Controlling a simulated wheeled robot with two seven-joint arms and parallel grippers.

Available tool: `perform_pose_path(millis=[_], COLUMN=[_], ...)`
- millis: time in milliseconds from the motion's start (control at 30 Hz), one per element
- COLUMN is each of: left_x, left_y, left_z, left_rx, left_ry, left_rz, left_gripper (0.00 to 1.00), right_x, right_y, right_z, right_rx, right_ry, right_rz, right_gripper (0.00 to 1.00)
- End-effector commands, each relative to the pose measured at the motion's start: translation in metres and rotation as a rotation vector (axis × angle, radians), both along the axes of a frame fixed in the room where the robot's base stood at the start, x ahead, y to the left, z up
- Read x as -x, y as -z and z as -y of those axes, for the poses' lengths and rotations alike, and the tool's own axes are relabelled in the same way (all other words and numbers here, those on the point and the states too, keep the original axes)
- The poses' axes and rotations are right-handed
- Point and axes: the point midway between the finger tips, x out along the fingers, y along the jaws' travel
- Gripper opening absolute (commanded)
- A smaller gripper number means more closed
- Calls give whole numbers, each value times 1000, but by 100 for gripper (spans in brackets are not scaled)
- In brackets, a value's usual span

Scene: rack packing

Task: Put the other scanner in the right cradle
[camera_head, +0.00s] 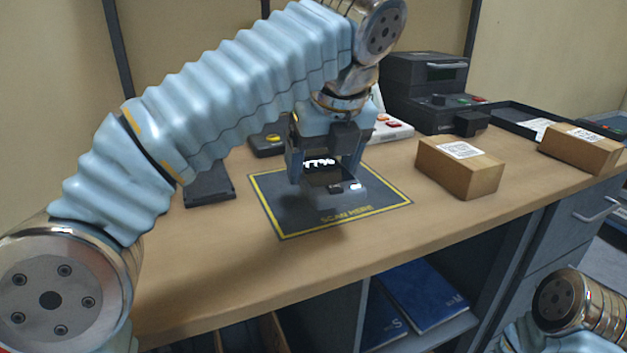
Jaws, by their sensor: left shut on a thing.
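My left gripper (325,172) is above the dark scan mat (290,213), pointing down. It is shut on a small dark thing with white marks (320,163), which looks like a scanner; the fingers hide much of it. Whether it touches the mat is hard to tell. A dark device with a yellow button (268,141) sits behind the gripper, partly hidden. I cannot make out for certain which things are the cradles. Only part of my right arm shows at the bottom right; its gripper is out of view.
Two brown boxes with white labels (470,180) (592,142) stand to the right. The front tabletop is clear.

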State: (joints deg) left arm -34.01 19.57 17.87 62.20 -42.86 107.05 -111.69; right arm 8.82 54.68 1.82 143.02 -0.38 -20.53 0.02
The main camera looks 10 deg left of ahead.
Motion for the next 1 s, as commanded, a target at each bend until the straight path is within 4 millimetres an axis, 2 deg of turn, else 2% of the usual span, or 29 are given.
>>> perform_pose_path(millis=[67,267,533,1000], left_x=[12,52,68,83], left_y=[-18,-37,-45,-53], left_z=[10,35,45,56], left_rx=[3,0,-1,-2], left_ry=[4,4,1,-1], left_rz=[2,3,3,-1], left_gripper=[31,31,31,31], right_x=[0,0,0,0], right_y=[0,0,0,0], right_z=[0,0,0,0], right_rx=[0,0,0,0], right_ry=[0,0,0,0], right_rz=[0,0,0,0], right_gripper=[0,0,0,0])
